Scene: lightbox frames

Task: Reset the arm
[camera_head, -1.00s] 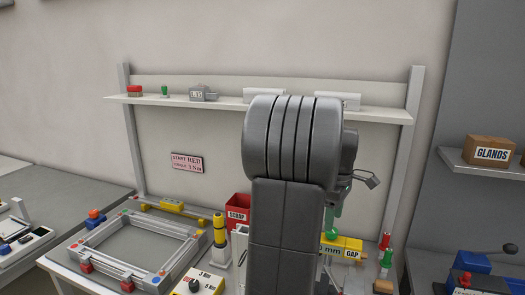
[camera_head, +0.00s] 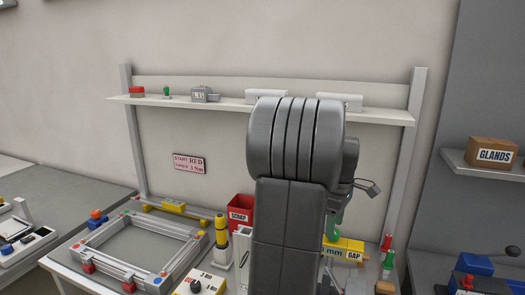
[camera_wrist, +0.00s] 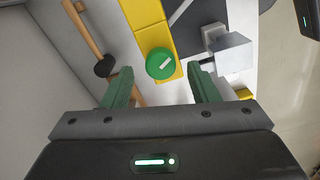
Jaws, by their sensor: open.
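My arm stands upright in the middle of the head view and hides part of the bench behind it. My gripper (camera_wrist: 161,80) shows in the wrist view as two green fingers spread apart, with no object held between them. Past the fingertips is a yellow block (camera_wrist: 143,12) with a round green piece (camera_wrist: 160,63) on it, between the fingers in the picture. I cannot tell how far below it is. In the head view only some green of the gripper shows at the right of my arm; its tips are not clear there.
An open metal frame (camera_head: 104,272) lies at the bench's left, near a red SCRAP bin (camera_head: 240,212). A yellow GAP block (camera_head: 350,252) is right of my arm. A shelf (camera_head: 225,103) with small items runs behind. A wooden-handled tool (camera_wrist: 84,30) and a grey block (camera_wrist: 233,53) flank the gripper.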

